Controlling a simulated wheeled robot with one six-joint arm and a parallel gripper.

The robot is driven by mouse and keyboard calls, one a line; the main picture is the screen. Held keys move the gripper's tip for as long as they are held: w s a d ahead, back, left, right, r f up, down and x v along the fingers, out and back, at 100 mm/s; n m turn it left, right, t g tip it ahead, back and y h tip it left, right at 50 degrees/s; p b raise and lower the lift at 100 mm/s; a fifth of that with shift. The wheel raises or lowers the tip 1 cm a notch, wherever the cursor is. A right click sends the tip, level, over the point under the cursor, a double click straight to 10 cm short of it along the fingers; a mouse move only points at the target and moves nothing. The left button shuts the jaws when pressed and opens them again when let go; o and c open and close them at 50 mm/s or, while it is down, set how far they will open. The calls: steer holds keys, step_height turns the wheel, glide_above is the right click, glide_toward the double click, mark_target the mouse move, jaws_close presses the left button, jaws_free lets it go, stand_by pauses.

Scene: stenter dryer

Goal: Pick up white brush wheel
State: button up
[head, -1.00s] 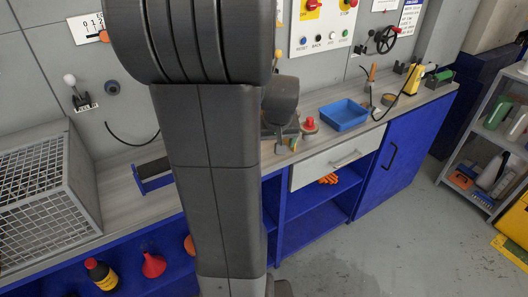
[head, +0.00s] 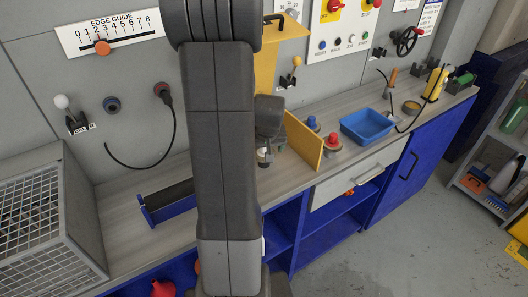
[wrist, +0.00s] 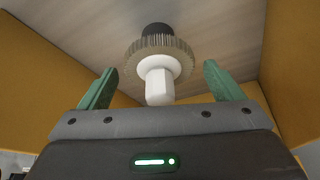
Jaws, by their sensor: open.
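The white brush wheel (wrist: 158,72) shows in the wrist view: a white hub with a stepped end, a grey-brown bristle ring behind it and a dark round piece beyond. My gripper (wrist: 160,84) is open, its two green fingers on either side of the white hub. Gaps show on both sides, so neither finger appears to touch it. In the head view my gripper (head: 264,152) is partly hidden by my arm, above the bench beside a yellow panel. I cannot make out the wheel clearly there.
A yellow panel (head: 303,140) stands close to my gripper's right; yellow walls flank both fingers in the wrist view. A wire cage (head: 40,215) and a blue-sided holder (head: 168,203) are left.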

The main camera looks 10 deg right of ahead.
steer(key=c, duration=1.2)
steer(key=shift+r, duration=0.5)
steer(key=b+v, duration=0.1)
steer(key=v, duration=0.1)
steer(key=shift+s+r, duration=0.1)
steer(key=shift+r, duration=0.15)
steer(key=s+b, duration=0.2)
steer(key=s, duration=1.5)
steer(key=shift+a, duration=0.4)
